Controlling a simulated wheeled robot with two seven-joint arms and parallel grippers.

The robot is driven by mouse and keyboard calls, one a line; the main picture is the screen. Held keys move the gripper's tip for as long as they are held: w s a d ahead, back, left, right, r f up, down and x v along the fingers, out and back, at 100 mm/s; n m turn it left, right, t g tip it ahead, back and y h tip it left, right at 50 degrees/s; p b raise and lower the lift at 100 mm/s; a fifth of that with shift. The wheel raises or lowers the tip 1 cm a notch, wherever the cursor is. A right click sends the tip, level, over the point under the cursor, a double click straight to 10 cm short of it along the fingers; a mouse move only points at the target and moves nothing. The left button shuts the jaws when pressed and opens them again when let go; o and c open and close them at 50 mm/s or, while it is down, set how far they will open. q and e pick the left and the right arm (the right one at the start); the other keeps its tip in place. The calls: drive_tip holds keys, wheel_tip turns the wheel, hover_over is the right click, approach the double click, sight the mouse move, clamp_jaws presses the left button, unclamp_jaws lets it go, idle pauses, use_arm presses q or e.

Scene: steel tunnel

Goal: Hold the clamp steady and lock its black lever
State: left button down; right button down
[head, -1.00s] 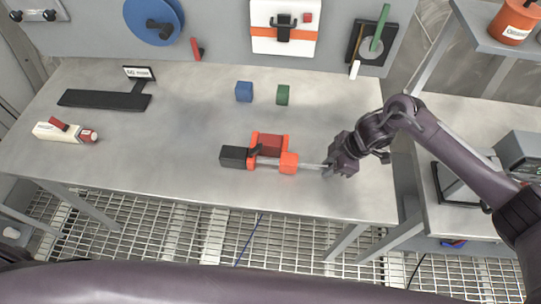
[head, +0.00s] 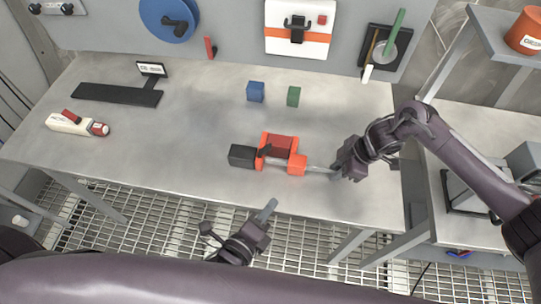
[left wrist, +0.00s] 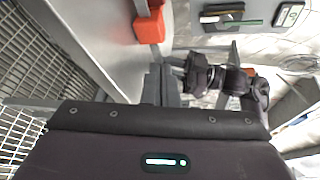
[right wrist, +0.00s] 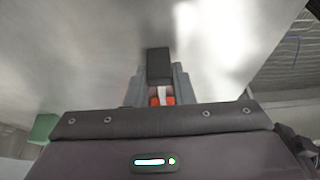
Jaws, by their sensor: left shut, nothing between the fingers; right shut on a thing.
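The orange clamp (head: 297,165) lies on the steel table around a dark red block (head: 281,146). A black block (head: 242,156) is at its left end, and its short black lever (head: 265,151) shows beside that block. A grey bar (head: 320,169) runs from its right end to my right gripper (head: 337,171), which is shut on the clamp there. In the right wrist view, the clamp's orange part (right wrist: 161,99) shows between the fingers. My left gripper (head: 268,208) is shut and empty, below the clamp near the table's front edge. The left wrist view shows the clamp's orange end (left wrist: 149,28).
A blue cube (head: 256,91) and a green block (head: 293,96) stand behind the clamp. A black stand (head: 118,94) and a white-and-red tool (head: 75,123) lie at the left. The table between them and the clamp is clear. Grating (head: 190,220) shows below the front edge.

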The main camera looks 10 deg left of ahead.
sight(264, 151)
use_arm(q)
drive_tip(key=w+a+r+m+y, duration=0.1)
drive_tip(key=w+a+r+m, duration=0.1)
drive_tip(key=w+a+m, duration=0.1)
drive_tip(key=shift+w+a+r+t, duration=0.15)
drive_tip(key=shift+w+a+t, duration=0.25)
drive_tip(key=shift+w+a, duration=0.5)
drive_tip(key=x, duration=1)
drive_tip(key=shift+a, duration=0.1)
